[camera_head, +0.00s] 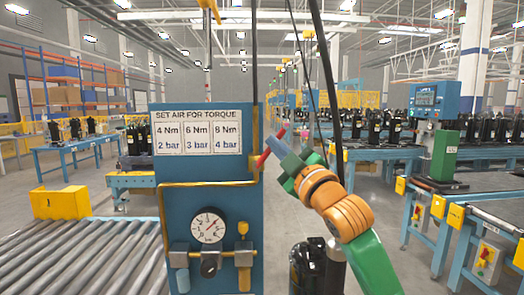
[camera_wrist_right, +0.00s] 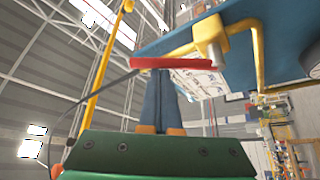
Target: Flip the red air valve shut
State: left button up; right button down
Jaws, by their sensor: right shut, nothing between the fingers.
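The red air valve handle (camera_head: 263,158) sits at the right edge of the blue panel, beside the yellow pipe. In the right wrist view the handle (camera_wrist_right: 185,63) is a long red bar running across the picture, joined at its right part to a pale valve body (camera_wrist_right: 208,45). My right gripper (camera_head: 274,146) is at the handle, its blue fingers closed together with nothing between them. In the right wrist view the fingertips (camera_wrist_right: 155,74) meet the underside of the bar in the picture; I cannot tell if they touch it. My left gripper is not in view.
The blue panel (camera_head: 228,195) carries a torque and pressure sign (camera_head: 198,132), a round gauge (camera_head: 208,225) and fittings below it. A roller conveyor (camera_head: 95,255) lies at left. Black compressors (camera_head: 308,262) stand below my right arm. A blue bench (camera_head: 480,208) is at right.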

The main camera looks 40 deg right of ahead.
jog(key=f+m+h+b, duration=0.1)
jog(key=m+h+b, duration=0.1)
jog(key=m+h, duration=0.1)
jog(key=d+f+m+h+b, duration=0.1)
jog(key=f+m+h+b, duration=0.1)
jog(key=m, duration=0.4)
jog(key=s+d+f+m+h+b, duration=0.1)
jog(key=m+h+b, duration=0.2)
jog(key=m, duration=0.1)
jog(key=shift+d+f+m+g+h, duration=0.15)
jog(key=shift+f+m+g+h, duration=0.15)
jog(key=shift+f+g, duration=0.1)
jog(key=shift+b, duration=0.3)
